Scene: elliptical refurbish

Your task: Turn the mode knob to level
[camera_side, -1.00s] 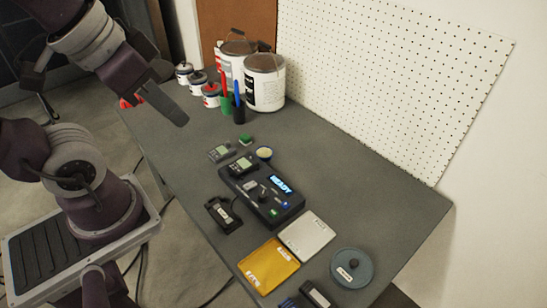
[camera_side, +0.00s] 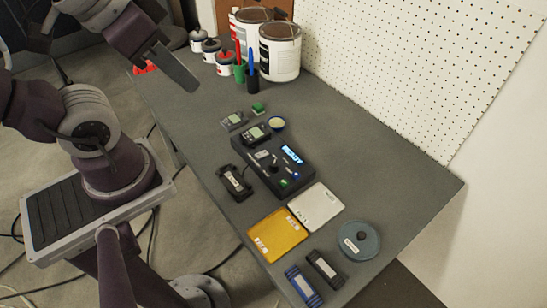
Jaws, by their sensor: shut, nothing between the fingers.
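The black control unit (camera_side: 262,181) lies on the grey table, with a lit blue display reading READY (camera_side: 292,154). A small dark knob (camera_side: 277,169) sits on its top face near the middle; its pointing direction and any level mark are too small to read. A green light (camera_side: 283,182) glows near its front edge. My gripper (camera_side: 190,84) hangs above the far left part of the table, well up and left of the unit. It is shut and empty, touching nothing.
A black handled device (camera_side: 234,183) lies left of the unit. Paint cans (camera_side: 280,53) and a pen cup (camera_side: 252,83) stand behind. The right table side is clear.

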